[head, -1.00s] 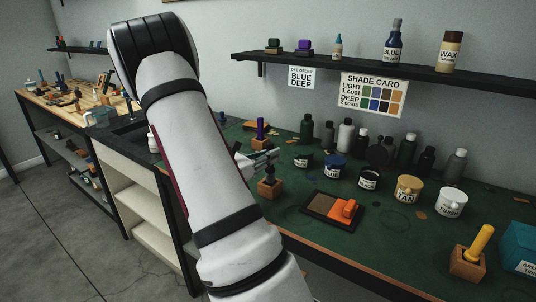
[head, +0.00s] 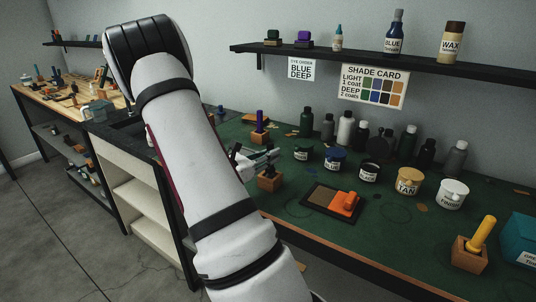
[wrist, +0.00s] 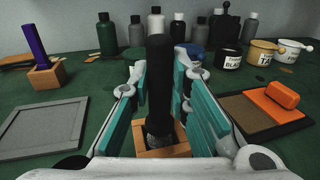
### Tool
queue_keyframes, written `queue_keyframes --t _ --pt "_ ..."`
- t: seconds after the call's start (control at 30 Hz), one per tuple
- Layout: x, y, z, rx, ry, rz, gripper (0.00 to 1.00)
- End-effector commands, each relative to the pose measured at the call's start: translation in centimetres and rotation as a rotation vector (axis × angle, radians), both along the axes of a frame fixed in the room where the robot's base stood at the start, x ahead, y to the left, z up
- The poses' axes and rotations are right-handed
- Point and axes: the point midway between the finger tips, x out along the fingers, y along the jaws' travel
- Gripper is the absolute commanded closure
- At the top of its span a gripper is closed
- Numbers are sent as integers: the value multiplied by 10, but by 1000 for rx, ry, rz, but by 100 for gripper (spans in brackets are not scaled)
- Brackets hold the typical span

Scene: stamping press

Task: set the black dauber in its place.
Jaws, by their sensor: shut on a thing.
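My gripper (wrist: 161,98) is shut on the black dauber (wrist: 160,75), which stands upright between the teal-padded fingers. A small wooden block holder (wrist: 180,151) is directly below the dauber. The dauber's pale lower end meets the block's top in the wrist view; I cannot tell how deep it sits. In the head view the same block (head: 270,182) stands on the green bench, with my gripper (head: 264,160) just above it and my arm partly in front.
A block with a purple dauber (wrist: 36,45) stands left, near a grey flat pad (wrist: 42,128). Right is a dark tray with an orange block (head: 345,203). Labelled pots (head: 409,184) and several bottles (head: 346,130) stand behind. A block with a yellow dauber (head: 481,232) is far right.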

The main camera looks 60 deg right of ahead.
Motion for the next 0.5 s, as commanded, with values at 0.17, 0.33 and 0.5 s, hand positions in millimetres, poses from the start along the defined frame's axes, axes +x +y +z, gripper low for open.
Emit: queue_keyframes --t 0.17,0.33,0.5 --pt "0 0 -5 0 1 0 100" --pt "0 0 -10 0 1 0 100" --pt "0 0 -14 0 1 0 100"
